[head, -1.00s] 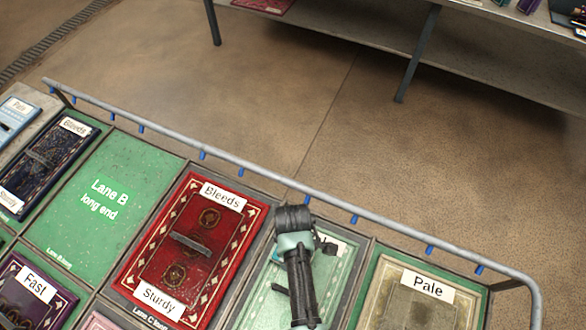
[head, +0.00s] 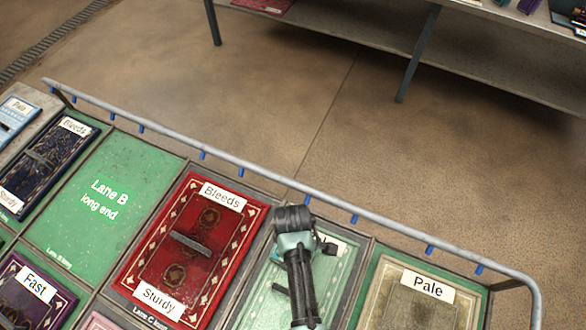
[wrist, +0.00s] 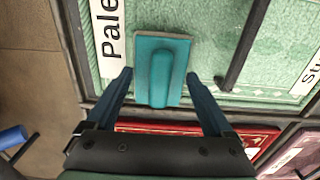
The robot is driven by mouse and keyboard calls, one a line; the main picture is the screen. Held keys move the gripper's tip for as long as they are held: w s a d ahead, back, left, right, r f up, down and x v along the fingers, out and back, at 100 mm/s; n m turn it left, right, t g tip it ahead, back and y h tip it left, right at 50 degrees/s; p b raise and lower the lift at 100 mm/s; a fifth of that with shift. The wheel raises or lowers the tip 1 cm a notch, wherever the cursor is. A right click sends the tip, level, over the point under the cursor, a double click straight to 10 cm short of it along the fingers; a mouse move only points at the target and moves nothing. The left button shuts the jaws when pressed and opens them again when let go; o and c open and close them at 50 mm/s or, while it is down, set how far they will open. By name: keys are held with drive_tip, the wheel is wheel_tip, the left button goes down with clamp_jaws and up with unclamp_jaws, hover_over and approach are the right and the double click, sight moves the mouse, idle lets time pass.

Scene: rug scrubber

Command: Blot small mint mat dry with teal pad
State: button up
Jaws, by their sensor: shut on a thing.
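The small mint mat (head: 342,275) lies in a framed lane right of the red mat, partly hidden by my arm in the head view. In the wrist view the mint mat (wrist: 205,30) is pale green, with a "Pale" label, a partly cut-off second label and a dark bar handle. The teal pad (wrist: 160,45) is over the mat near its edge, beside the "Pale" label. My gripper (wrist: 160,78) is shut on the teal pad, with its raised grip between the fingers. Whether the pad touches the mat is unclear. The fingers are hidden in the head view.
A red mat (head: 190,245) is left of the mint mat and a beige mat (head: 415,300) is right. A grey rail (head: 245,163) with blue pegs runs along the far edge. Lane B (head: 105,205) is bare. Open floor lies beyond the rail.

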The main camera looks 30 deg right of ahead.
drive_tip(key=shift+s, duration=0.1)
wheel_tip(320, 180, up, 5)
drive_tip(key=p, duration=0.4)
drive_tip(key=shift+f+p, duration=0.15)
drive_tip(key=shift+p, duration=0.25)
drive_tip(key=shift+f, duration=0.1)
